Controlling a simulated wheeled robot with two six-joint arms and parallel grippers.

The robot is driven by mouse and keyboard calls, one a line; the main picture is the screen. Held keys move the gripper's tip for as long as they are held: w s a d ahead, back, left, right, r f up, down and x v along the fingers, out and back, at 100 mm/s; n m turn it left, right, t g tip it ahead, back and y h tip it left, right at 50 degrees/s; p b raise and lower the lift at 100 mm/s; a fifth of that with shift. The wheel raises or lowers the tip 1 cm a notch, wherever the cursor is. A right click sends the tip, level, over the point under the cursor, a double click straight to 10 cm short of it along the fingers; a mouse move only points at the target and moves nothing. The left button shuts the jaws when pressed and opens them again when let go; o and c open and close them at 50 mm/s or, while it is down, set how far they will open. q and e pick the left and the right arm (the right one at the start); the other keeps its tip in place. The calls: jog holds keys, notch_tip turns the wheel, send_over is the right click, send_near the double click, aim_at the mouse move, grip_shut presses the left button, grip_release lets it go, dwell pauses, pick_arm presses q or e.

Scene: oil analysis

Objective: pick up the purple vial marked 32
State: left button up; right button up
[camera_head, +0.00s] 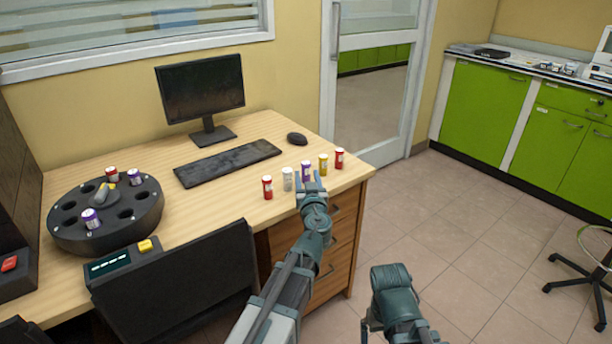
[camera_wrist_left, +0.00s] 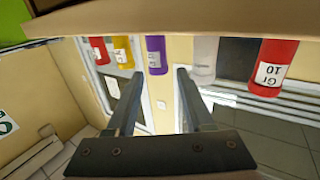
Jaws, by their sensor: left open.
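A purple vial with a white cap (camera_head: 305,172) stands in a row of vials near the desk's right edge. My left gripper (camera_head: 311,184) is open and empty, low over the desk edge just in front of it. In the left wrist view, which is upside down, the purple vial (camera_wrist_left: 156,55) appears ahead, between the two fingertips (camera_wrist_left: 160,73), not gripped. Its number cannot be read. My right arm shows at the bottom of the head view, but its gripper jaws are not seen.
A clear vial (camera_head: 287,180) and a red vial (camera_head: 267,187) stand left of the purple one; yellow (camera_head: 323,163) and red (camera_head: 339,158) vials stand right. A dark round rack (camera_head: 150,208) holds other vials, including purple ones. A keyboard (camera_head: 227,163) and mouse (camera_head: 297,139) lie behind.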

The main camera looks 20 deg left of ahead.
aim_at(307, 168)
pick_arm(q)
jog(key=shift+x, duration=3.2)
jog(key=shift+d+r, duration=0.15)
jog(key=shift+d, duration=0.05)
grip_shut()
